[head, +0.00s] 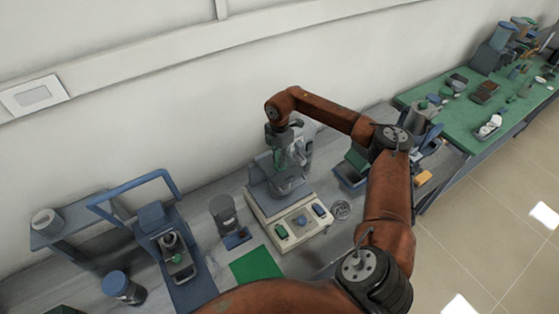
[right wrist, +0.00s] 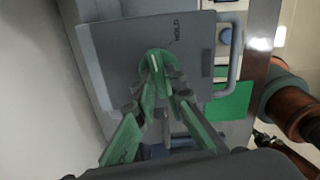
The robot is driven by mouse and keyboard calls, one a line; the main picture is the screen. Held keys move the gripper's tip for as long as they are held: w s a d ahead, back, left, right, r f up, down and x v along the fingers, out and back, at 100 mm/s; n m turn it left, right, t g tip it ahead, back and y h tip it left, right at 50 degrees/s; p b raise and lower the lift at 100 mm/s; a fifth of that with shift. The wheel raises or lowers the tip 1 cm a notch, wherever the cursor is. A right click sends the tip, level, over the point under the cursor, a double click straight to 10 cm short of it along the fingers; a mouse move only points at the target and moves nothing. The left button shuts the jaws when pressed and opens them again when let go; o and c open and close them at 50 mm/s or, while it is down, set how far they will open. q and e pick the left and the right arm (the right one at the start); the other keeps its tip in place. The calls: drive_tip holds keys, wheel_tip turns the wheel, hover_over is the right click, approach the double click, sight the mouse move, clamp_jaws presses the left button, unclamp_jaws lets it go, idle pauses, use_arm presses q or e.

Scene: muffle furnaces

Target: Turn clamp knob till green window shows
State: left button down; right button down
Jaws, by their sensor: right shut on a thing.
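In the right wrist view, a round green clamp knob (right wrist: 157,58) with a pale line across it sits on a grey plate (right wrist: 115,50). The plate carries the word HOLD and a thin dark mark beside the knob. My right gripper (right wrist: 162,78) has its green-padded fingers closed in on the knob, covering its near side. I cannot make out a green window apart from the knob. In the head view my right gripper (head: 279,158) reaches down onto the grey top of the bench device (head: 267,205); the knob is hidden there. My left gripper is not in view.
A blue-framed device (head: 172,262) and a grey cylinder (head: 223,211) stand left of the device. A green mat (head: 256,265) lies in front. The wall is close behind. A green-topped table (head: 462,108) with several items stands at the right. A grey handle (right wrist: 236,55) borders the plate.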

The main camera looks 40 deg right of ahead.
drive_tip(key=shift+w+m, duration=0.1)
drive_tip(key=shift+m, duration=1.5)
drive_tip(key=c, duration=2)
unclamp_jaws()
drive_tip(key=shift+r, duration=0.15)
wheel_tip(320, 180, up, 12)
drive_tip(key=shift+f, duration=0.1)
drive_tip(key=shift+f, duration=0.1)
